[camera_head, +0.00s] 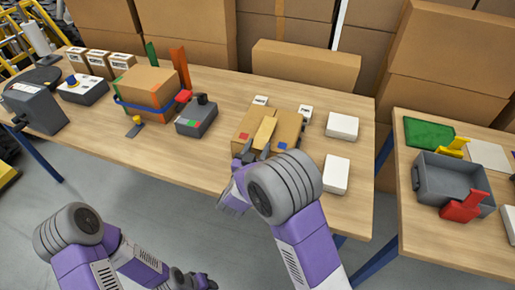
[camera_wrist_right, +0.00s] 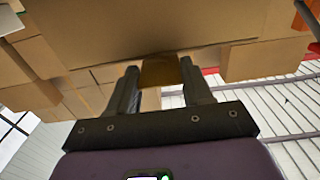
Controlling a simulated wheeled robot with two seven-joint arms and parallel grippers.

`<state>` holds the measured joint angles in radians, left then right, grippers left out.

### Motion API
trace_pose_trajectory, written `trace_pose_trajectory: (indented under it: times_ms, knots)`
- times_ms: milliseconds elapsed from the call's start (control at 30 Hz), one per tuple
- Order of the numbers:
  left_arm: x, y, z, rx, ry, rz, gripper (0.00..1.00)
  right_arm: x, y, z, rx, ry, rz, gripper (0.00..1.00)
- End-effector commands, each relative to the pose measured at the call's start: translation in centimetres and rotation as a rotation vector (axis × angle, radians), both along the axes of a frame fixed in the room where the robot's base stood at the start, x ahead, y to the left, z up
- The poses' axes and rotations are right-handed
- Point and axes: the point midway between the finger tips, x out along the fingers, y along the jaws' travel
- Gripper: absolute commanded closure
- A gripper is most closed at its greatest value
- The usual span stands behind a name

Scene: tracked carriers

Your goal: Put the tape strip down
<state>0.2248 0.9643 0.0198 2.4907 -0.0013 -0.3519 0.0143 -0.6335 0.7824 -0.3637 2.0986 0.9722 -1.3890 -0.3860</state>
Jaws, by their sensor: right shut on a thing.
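The tape strip (camera_head: 264,131) is a tan strip held in my right gripper (camera_head: 256,152). In the head view it overlaps a flat cardboard box (camera_head: 287,123) with red and blue patches; I cannot tell if it touches the box. In the right wrist view the strip (camera_wrist_right: 160,72) shows as a brown piece between the two dark fingers of the right gripper (camera_wrist_right: 160,85), which is shut on it. My left gripper (camera_head: 197,281) is low at the bottom edge of the head view, in front of the table and partly cut off; its opening is unclear.
White blocks (camera_head: 342,126) lie right of the flat box. A grey device (camera_head: 197,118) and a blue-banded carton (camera_head: 148,88) stand left on the wooden table (camera_head: 220,165). A second table holds a grey tray (camera_head: 428,185) with red and yellow clips. Bare wood lies along the front edge.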

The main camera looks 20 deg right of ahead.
Motion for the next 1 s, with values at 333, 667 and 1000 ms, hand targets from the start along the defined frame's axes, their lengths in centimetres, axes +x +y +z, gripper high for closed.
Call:
trace_pose_trajectory:
  times_ms: [333, 667, 1000]
  knots:
    - [0.0, 0.0, -0.6, 0.0, 0.0, 0.0, 0.57, 0.0, 0.0, -0.9, 0.001, 0.003, 0.0, 0.78]
    - [0.0, 0.0, -0.6, 0.0, 0.0, 0.0, 0.57, -0.1, -0.1, -1.1, 0.002, 0.01, -0.002, 0.25]
    - [0.0, 0.0, 0.5, 0.0, 0.0, 0.0, 0.57, -0.1, -0.2, 0.2, 0.001, 0.011, -0.004, 0.25]
